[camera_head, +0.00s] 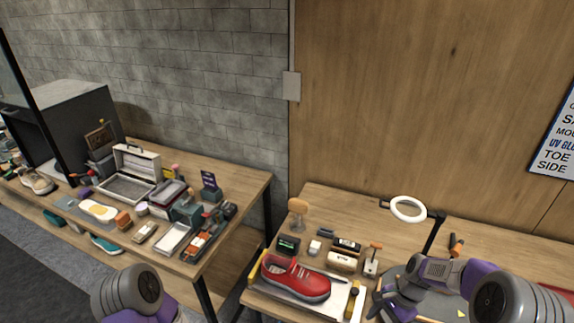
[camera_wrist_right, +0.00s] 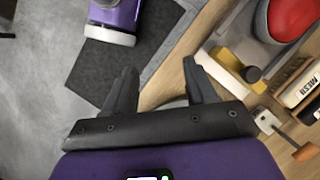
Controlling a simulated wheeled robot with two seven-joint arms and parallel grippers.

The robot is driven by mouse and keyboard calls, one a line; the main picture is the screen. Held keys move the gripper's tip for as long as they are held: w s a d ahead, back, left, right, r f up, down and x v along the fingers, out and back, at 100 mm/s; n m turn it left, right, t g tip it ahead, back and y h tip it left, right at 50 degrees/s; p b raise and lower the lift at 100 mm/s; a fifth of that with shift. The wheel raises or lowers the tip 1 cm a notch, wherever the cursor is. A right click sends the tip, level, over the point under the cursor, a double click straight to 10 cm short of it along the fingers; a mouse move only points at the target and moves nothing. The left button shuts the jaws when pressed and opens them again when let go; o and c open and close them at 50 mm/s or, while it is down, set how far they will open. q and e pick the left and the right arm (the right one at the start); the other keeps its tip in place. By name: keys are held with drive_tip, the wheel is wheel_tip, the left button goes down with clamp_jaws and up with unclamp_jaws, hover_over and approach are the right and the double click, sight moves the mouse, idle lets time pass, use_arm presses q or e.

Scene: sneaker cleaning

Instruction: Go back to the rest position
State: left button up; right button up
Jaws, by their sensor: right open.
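My right gripper (camera_head: 380,300) is at the end of my right arm, just right of the tray with the red sneaker (camera_head: 300,280) in the head view. In the right wrist view the right gripper (camera_wrist_right: 160,88) has its fingers spread, with nothing between them. Part of the red sneaker (camera_wrist_right: 295,18) shows there at the upper right, apart from the fingers. My left arm shows only as a rounded grey and purple link at the bottom left of the head view. Its gripper is out of the picture.
The sneaker's tray (camera_head: 285,293) has yellow edge pieces. Brushes, small boxes and a ring lamp (camera_head: 408,209) stand behind it. A second table at the left holds an open case (camera_head: 137,165) and many tools. A dark mat (camera_wrist_right: 105,62) lies below my right gripper.

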drive_tip(key=a+f+n+b, duration=0.25)
drive_tip(key=a+f, duration=0.25)
drive_tip(key=f, duration=0.6)
use_arm(q)
wheel_tip(320, 180, down, 8)
drive_tip(key=b, duration=0.5)
drive_tip(key=shift+w, duration=0.45)
use_arm(e)
drive_tip(key=s+a+f+n+t, duration=0.2)
drive_tip(key=s+a+f+n, duration=0.6)
drive_tip(key=s+a+f, duration=0.2)
wheel_tip(320, 180, down, 4)
drive_tip(key=shift+s+a+f, duration=0.15)
drive_tip(key=shift+s+a, duration=0.15)
drive_tip(key=shift+s, duration=0.9)
